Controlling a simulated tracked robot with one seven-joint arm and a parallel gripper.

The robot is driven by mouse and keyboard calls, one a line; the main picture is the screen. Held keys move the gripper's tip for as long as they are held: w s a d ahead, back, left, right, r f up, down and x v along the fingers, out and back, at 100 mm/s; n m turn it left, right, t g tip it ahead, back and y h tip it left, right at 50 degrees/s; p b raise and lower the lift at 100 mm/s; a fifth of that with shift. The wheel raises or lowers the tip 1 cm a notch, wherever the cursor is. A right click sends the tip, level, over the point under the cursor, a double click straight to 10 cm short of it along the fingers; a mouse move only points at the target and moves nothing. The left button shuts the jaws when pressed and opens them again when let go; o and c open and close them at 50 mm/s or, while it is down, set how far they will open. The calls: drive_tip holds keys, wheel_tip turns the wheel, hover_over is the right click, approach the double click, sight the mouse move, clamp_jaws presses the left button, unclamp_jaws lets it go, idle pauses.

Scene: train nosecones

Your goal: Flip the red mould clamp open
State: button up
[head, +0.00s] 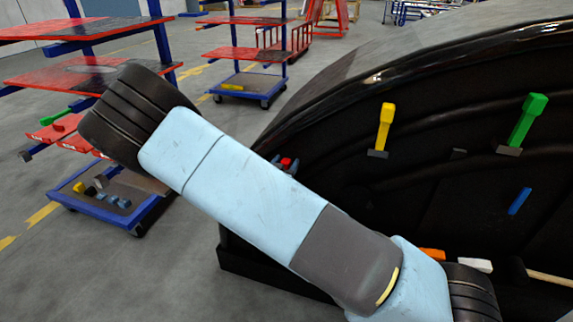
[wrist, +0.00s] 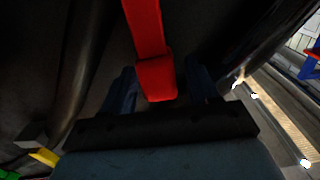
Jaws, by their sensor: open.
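The red mould clamp (wrist: 146,35) shows in the wrist view as a red handle with a thicker block at its lower end, against the black mould (wrist: 85,60). My gripper (wrist: 160,68) is open, with one dark blue finger on each side of the red handle's end. I cannot tell whether either finger touches it. In the head view only a small red bit of the clamp (head: 286,162) shows, between the fingertips of my gripper (head: 284,167) at the mould's left side. My own arm hides much of the mould's lower left there.
On the mould (head: 330,135) are a yellow clamp (head: 385,125), a green clamp (head: 527,120) and a blue one (head: 519,201). Orange (head: 432,254) and white (head: 475,266) pieces lie lower. Wheeled racks (head: 115,210) stand at the left, with grey floor between.

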drive_tip(key=shift+w, duration=0.1)
clamp_jaws()
idle(0.6)
drive_tip(key=shift+d, duration=0.2)
